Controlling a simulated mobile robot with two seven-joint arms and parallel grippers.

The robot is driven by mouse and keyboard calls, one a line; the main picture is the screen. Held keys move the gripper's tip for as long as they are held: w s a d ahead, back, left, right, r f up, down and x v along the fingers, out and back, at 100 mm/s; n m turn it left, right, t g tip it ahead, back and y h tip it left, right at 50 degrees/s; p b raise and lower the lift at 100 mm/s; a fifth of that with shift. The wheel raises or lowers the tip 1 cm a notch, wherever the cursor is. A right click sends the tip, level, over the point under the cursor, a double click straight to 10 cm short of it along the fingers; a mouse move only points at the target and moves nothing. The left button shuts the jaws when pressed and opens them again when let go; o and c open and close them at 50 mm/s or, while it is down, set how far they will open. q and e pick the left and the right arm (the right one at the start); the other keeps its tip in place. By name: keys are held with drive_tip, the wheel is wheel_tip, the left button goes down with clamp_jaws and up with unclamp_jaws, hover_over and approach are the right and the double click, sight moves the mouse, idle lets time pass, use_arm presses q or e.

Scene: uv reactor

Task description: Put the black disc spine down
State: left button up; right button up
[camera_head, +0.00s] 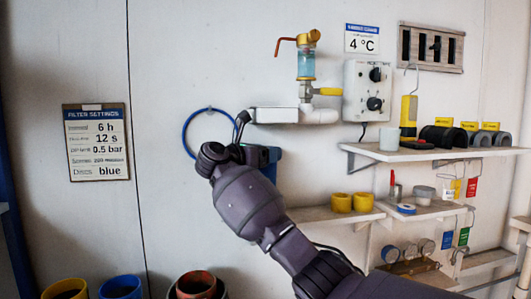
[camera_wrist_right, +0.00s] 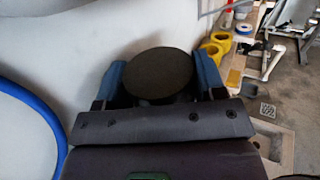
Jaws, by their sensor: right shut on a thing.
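My right gripper (camera_wrist_right: 162,82) is shut on the black disc (camera_wrist_right: 157,72). In the right wrist view its round dark face lies between the two blue fingers, with a narrower dark part partly visible below it. In the head view my right gripper (camera_head: 263,160) is near the wall, below the white horizontal pipe and right of the blue ring. My wrist and forearm cover much of it there, and the held disc cannot be made out. My left gripper is not in view.
The blue ring (camera_head: 188,137) hangs on the wall beside my gripper. The white pipe (camera_head: 275,115) runs just above. A lower shelf (camera_head: 320,214) with yellow rings (camera_head: 341,202) and an upper shelf (camera_head: 365,150) with dark half-round pieces (camera_head: 442,137) are at right. Pots stand at lower left.

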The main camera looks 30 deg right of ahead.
drive_tip(key=o, duration=1.1)
drive_tip(key=shift+f, duration=0.1)
drive_tip(key=shift+c, duration=0.2)
drive_tip(key=o, duration=0.3)
drive_tip(key=shift+o, duration=0.2)
drive_tip(key=b+v, duration=0.2)
drive_tip(key=v, duration=1)
